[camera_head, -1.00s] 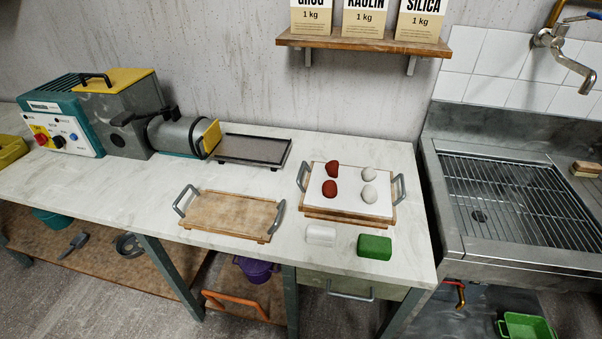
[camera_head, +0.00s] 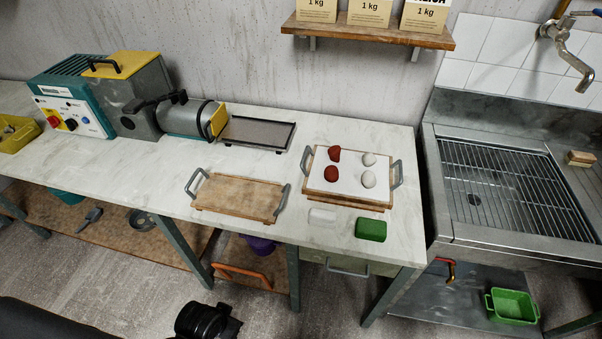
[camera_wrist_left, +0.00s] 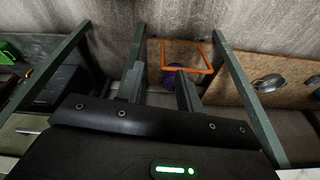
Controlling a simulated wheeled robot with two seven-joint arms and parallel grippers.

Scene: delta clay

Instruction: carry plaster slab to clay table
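The white plaster slab (camera_head: 325,179) lies on a wooden board with grey handles (camera_head: 308,197) at the right part of the pale worktable (camera_head: 150,181). Two dark red lumps (camera_head: 331,174) and two whitish lumps (camera_head: 368,179) sit on the slab. I cannot tell which surface is the clay table. In the left wrist view my left gripper (camera_wrist_left: 158,86) has its two fingers apart with nothing between them. It is low, facing the shelf under a table. A black part of my arm shows at the bottom of the head view. My right gripper is out of view.
An empty wooden tray with handles (camera_head: 238,195) stands left of the slab. A white block (camera_head: 322,215) and a green block (camera_head: 371,229) lie in front of it. A dark tray (camera_head: 257,132) and a clay machine (camera_head: 140,103) stand behind. A sink (camera_head: 500,190) is to the right.

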